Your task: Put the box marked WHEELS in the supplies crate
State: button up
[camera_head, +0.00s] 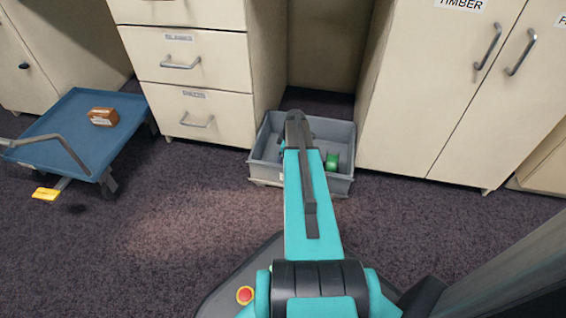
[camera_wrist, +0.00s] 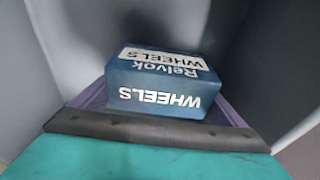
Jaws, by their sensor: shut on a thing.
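The box marked WHEELS (camera_wrist: 155,85) is dark blue with white lettering, and its letters are upside down in the wrist view. My gripper (camera_wrist: 155,112) is shut on this box. In the head view my arm reaches over an open grey crate (camera_head: 262,160) on the floor, and it hides my gripper and the box. A green round thing (camera_head: 332,161) and some dark things lie in the crate, partly behind my arm. In the wrist view, grey surfaces surround the box; I cannot tell how far down it is.
The crate stands at a gap between a drawer unit (camera_head: 200,85) and a tall cupboard (camera_head: 420,100). A blue trolley (camera_head: 62,125) with a brown box (camera_head: 103,117) stands at left. A yellow thing (camera_head: 46,194) is beside it. Carpet in front is clear.

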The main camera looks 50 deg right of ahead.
jog(key=shift+f, duration=0.15)
jog(key=o, duration=0.9)
jog(key=shift+o, duration=0.2)
jog(key=r+p, duration=0.2)
jog(key=r, duration=0.2)
jog(key=s+d+r+p, duration=0.1)
jog(key=r+p, duration=0.1)
jog(key=r, duration=0.2)
jog(key=s+r+p, duration=0.1)
jog(key=r+p, duration=0.1)
jog(key=r, duration=0.2)
jog(key=shift+d, duration=0.15)
